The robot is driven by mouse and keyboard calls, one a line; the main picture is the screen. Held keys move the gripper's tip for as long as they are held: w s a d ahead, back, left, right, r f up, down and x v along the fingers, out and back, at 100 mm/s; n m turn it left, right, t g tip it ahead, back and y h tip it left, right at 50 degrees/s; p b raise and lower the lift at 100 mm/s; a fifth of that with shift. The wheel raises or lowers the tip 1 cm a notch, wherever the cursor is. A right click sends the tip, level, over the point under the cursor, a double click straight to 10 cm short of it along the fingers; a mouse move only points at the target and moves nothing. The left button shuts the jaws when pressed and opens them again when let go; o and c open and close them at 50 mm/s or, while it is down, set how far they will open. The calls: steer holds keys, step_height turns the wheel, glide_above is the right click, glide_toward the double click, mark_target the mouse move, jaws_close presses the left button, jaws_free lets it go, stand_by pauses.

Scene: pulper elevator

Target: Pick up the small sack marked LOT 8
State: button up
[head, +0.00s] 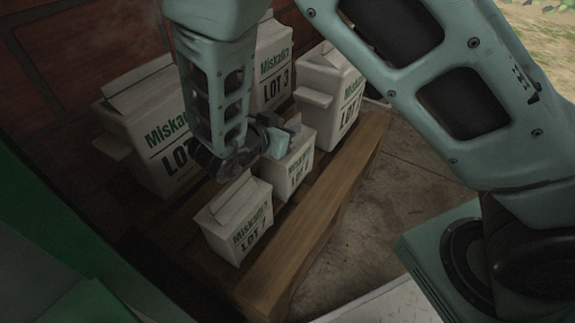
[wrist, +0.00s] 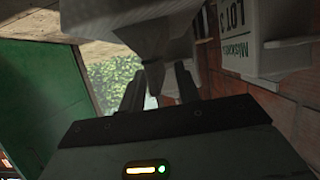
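A small pale sack (head: 288,168) stands on the wooden pallet (head: 333,200), behind the small sack marked LOT 7 (head: 238,219). Its label reads LOT, but I cannot read the number clearly. My gripper (head: 272,142) is at the top of this sack. In the wrist view, which is upside down, the sack's narrow top fold (wrist: 155,76) lies between the two dark fingers of my gripper (wrist: 160,85). The fingers look apart, with a gap showing beside the fold. The gripper partly hides the sack's top in the head view.
Larger sacks stand behind: one at left (head: 152,130), LOT 3 (head: 272,62) at the back and one at right (head: 334,92). A brick wall (head: 85,55) is behind them. A green panel (head: 60,240) is at left. Bare floor (head: 410,190) lies right of the pallet.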

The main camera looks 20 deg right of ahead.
jaws_close()
steer(key=shift+r, duration=0.1)
stand_by(1.2)
